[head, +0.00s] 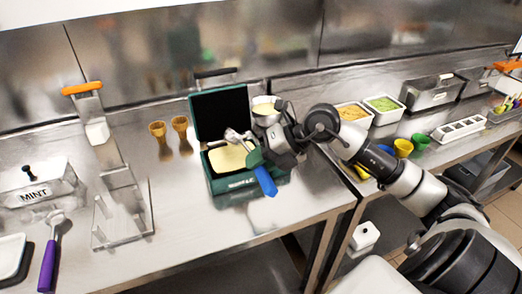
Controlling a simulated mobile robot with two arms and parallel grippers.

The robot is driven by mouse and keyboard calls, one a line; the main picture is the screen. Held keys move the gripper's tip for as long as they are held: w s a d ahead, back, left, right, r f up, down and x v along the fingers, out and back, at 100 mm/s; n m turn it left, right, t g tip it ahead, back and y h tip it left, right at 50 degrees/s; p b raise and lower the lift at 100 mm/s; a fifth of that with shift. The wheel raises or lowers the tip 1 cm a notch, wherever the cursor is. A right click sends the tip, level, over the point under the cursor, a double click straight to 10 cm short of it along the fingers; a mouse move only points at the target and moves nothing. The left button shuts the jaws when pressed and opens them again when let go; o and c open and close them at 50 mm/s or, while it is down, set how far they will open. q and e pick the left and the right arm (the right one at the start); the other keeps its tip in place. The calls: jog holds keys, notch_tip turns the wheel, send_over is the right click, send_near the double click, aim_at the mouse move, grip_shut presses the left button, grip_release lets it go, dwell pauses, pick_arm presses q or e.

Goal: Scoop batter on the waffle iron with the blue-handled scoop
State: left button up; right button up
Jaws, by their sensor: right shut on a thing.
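The green waffle iron (220,105) stands open on the steel counter, its dark lid raised at the back. A pale yellow layer that looks like batter (226,160) covers much of its lower plate. My right gripper (255,157) is over the right side of the iron, shut on the blue-handled scoop (265,181). The scoop is tilted, its blue handle pointing down toward the front and its metal head (233,136) up over the plate. The inside of the scoop head is hard to make out. A bowl of pale batter (264,106) stands behind the gripper, partly hidden. My left gripper is not in view.
Two cones (168,136) stand left of the iron. A metal stand with an orange handle (82,88), a MINT tub (38,190) and a purple-handled scoop (49,262) are farther left. Topping trays (383,107) line the right counter. The counter before the iron is clear.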

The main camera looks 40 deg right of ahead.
jog(key=h+p, duration=0.1)
jog(key=p, duration=0.1)
jog(key=a+r+g+h+p, duration=0.1)
jog(key=h+p, duration=0.1)
jog(key=n+h+p, duration=0.1)
jog(key=p, duration=0.2)
jog(key=shift+w+a+r+h, duration=0.15)
jog(key=shift+r+h, duration=0.2)
jog(key=shift+h, duration=0.05)
jog(key=shift+a+g+h+p, duration=0.15)
jog(key=shift+g+h+p, duration=0.25)
jog(key=shift+h, duration=0.2)
jog(key=h, duration=0.1)
jog(key=r+h+p, duration=0.1)
jog(key=r+p, duration=0.1)
jog(key=shift+a+n+g+h, duration=0.25)
jog(key=shift+n+g+h, duration=0.05)
jog(key=shift+h, duration=0.1)
jog(key=shift+w, duration=0.15)
jog(key=shift+f, duration=0.15)
